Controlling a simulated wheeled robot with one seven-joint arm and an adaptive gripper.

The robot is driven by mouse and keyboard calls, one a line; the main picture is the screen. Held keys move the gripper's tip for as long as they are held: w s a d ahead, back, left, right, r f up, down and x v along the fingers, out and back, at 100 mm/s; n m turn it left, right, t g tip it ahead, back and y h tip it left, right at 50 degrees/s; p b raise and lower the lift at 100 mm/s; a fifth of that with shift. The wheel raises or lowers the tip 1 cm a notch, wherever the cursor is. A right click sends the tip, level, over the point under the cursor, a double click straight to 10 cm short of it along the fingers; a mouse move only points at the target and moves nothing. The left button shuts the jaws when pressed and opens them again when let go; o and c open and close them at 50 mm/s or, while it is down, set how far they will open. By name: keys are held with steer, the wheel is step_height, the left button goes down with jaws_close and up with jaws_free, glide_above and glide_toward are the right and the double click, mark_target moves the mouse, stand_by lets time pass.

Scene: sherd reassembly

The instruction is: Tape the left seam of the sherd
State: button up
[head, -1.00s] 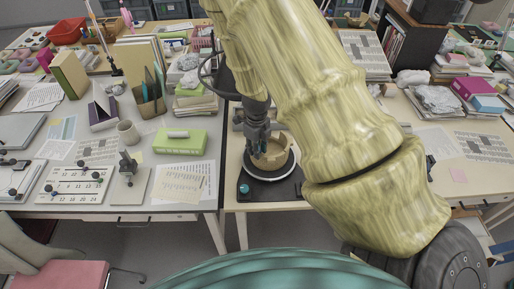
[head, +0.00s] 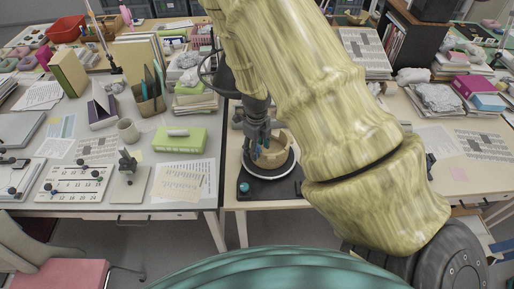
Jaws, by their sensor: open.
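A tan, curved sherd (head: 277,153) stands on a round turntable with a pale rim (head: 287,170) and dark top, on a black base with a teal knob. My gripper (head: 255,152) points down at the left side of the sherd, its fingers close to the wall. My gripper is open; whether it touches the sherd cannot be told. The seam and any tape are too small to make out, and the gripper hides part of the sherd.
A green box (head: 180,140), a microscope-like stand (head: 128,163) and papers lie on the left table. The right table has bare room in front of the printed sheets.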

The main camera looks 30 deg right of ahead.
step_height(320, 180, up, 12)
steer(key=shift+f, duration=0.2)
steer(key=shift+a, duration=0.2)
stand_by(0.5)
